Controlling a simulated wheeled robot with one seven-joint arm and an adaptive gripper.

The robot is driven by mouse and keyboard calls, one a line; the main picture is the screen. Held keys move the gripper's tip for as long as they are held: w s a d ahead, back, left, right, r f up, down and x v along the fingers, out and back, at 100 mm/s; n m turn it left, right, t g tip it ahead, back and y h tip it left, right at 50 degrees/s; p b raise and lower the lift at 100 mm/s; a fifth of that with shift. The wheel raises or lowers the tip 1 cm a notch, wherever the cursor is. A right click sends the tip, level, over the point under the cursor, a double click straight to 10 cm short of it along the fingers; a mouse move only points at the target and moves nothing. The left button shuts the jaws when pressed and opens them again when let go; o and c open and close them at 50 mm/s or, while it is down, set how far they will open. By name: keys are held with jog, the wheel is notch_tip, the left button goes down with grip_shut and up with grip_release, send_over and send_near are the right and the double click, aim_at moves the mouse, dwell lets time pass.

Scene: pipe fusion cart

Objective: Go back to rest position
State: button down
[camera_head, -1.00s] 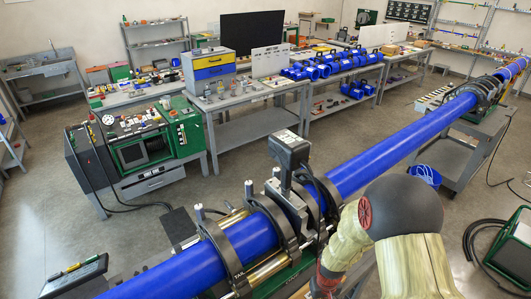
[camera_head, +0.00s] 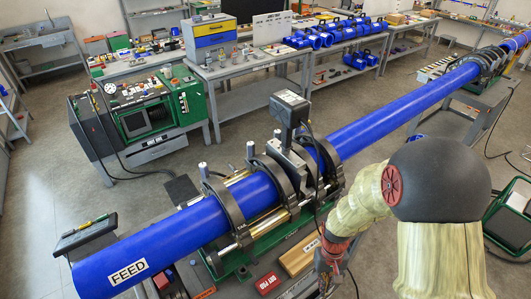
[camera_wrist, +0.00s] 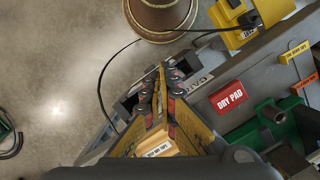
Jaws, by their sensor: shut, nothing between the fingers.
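My gripper (camera_wrist: 160,98) shows in the wrist view, pointing away from the camera, with its two fingers together and nothing held between them. In the head view my arm bends down on the right, with its wrist low in front of the cart. The fingers cannot be made out there. A red block marked DRY PAD (camera_wrist: 229,96) lies on the grey cart top to the right of the fingers, apart from them. It also shows in the head view (camera_head: 267,283).
The blue pipe (camera_head: 130,252) marked FEED runs through the black clamps (camera_head: 222,205) beside my arm. A wooden box (camera_head: 298,258) lies on the cart. A green and grey machine (camera_head: 140,120) stands at left. Open floor (camera_head: 50,190) lies left of the cart.

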jog(key=s+r+t+b, duration=0.3)
jog(key=r+t+b, duration=0.1)
jog(key=r+b, duration=0.4)
jog(key=s+r+t+b, duration=0.3)
jog(key=r+t+b, duration=0.1)
jog(key=r+b, duration=0.5)
jog(key=shift+s+r+m+b, duration=0.15)
jog(key=shift+s+m+b, duration=0.2)
jog(key=shift+b, duration=0.25)
jog(key=shift+w, duration=0.1)
jog(key=shift+r, duration=0.1)
